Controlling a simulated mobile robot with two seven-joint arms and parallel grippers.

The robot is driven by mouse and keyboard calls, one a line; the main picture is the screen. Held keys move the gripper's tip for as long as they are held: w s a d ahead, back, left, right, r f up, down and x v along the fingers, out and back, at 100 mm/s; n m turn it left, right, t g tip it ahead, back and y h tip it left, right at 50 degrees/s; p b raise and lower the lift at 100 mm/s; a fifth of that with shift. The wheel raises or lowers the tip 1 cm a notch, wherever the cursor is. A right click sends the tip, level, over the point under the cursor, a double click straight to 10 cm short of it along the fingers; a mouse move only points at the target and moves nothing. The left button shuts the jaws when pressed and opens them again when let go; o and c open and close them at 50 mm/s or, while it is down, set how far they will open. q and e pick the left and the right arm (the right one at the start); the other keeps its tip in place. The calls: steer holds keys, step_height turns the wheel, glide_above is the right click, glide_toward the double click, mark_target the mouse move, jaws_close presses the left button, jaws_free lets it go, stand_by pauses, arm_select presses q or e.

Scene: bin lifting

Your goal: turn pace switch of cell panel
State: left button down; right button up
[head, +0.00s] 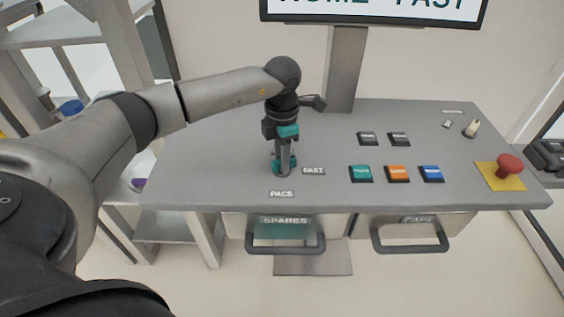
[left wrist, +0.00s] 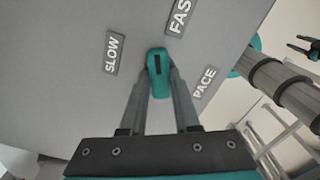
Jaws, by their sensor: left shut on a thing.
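The pace switch is a teal knob (left wrist: 159,78) with a dark mark at one end. My left gripper (left wrist: 158,85) is shut on it, one finger on each side. In the left wrist view the marked end points up, between the SLOW label (left wrist: 114,53) and the FAST label (left wrist: 179,16), closer to FAST. The PACE label (left wrist: 204,83) is on the right. In the head view my left gripper (head: 284,168) points straight down at the cell panel (head: 330,192) and hides most of the knob. FAST (head: 314,171) is right of it and PACE (head: 282,194) in front.
Teal, orange and blue buttons (head: 397,173) and two dark buttons sit right of the switch. A red mushroom button (head: 509,166) on a yellow plate is at the far right. A display (head: 374,12) stands behind, its text partly cut off. SPARES and CAPS bins (head: 412,228) are below.

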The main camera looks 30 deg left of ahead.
arm_select(q)
steer(key=m+b, duration=0.1)
steer(key=m, duration=0.3)
steer(key=shift+m+b, duration=0.4)
stand_by(0.4)
steer(key=c, duration=0.6)
jaws_free()
steer(key=shift+c, duration=0.2)
step_height(320, 180, up, 15)
steer(key=shift+r, duration=0.15)
